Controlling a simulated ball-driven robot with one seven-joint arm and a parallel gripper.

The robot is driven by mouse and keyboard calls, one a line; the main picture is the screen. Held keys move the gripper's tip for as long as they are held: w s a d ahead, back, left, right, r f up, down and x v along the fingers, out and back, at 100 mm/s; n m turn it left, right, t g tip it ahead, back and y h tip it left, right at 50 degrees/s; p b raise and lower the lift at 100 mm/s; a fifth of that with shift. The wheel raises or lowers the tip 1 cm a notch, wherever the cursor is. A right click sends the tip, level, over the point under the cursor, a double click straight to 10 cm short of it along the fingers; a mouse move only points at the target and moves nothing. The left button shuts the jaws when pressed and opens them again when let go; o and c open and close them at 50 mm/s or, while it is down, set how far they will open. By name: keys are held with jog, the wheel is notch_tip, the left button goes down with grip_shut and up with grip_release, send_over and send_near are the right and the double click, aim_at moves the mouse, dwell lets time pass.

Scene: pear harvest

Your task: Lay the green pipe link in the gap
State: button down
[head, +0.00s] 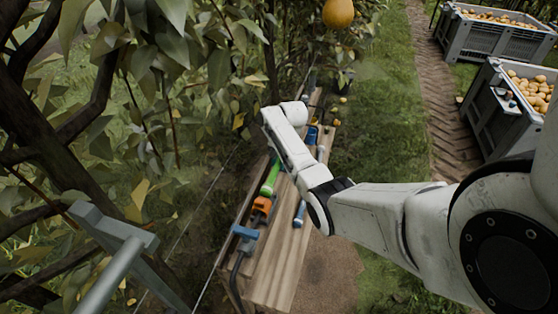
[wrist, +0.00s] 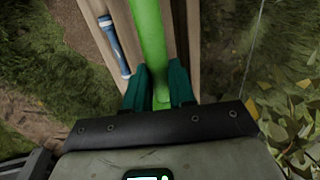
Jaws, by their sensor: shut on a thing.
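The green pipe link (head: 271,177) is a bright green bar above the wooden bench; its near end shows just beyond an orange part (head: 262,205) in the head view. In the wrist view the green pipe link (wrist: 149,40) runs up the picture between the two teal fingers of my gripper (wrist: 158,82), which is shut on it. In the head view my arm hides the gripper and the link's far end. I cannot tell whether the link touches the bench, and the gap cannot be made out.
The plank bench (head: 278,265) also bears a blue clamp-like part (head: 245,232), a blue-grey tool (head: 299,214) and another blue part (head: 312,135). Leafy branches crowd the left, and a pear (head: 338,13) hangs above. A pear crate (head: 487,115) stands right, beyond open grass.

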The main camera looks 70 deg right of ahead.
jog(key=shift+f, duration=0.2)
jog(key=shift+f+b, duration=0.35)
jog(key=shift+f+b, duration=0.45)
jog(key=shift+f, duration=0.25)
dwell(0.8)
jog(key=c, duration=0.9)
grip_release()
jog(key=shift+o, duration=0.2)
notch_tip(320, 180, up, 11)
jog(key=s, duration=0.2)
jog(key=shift+f+p, duration=0.2)
jog(key=shift+p, duration=0.25)
jog(key=shift+s+d, duration=0.1)
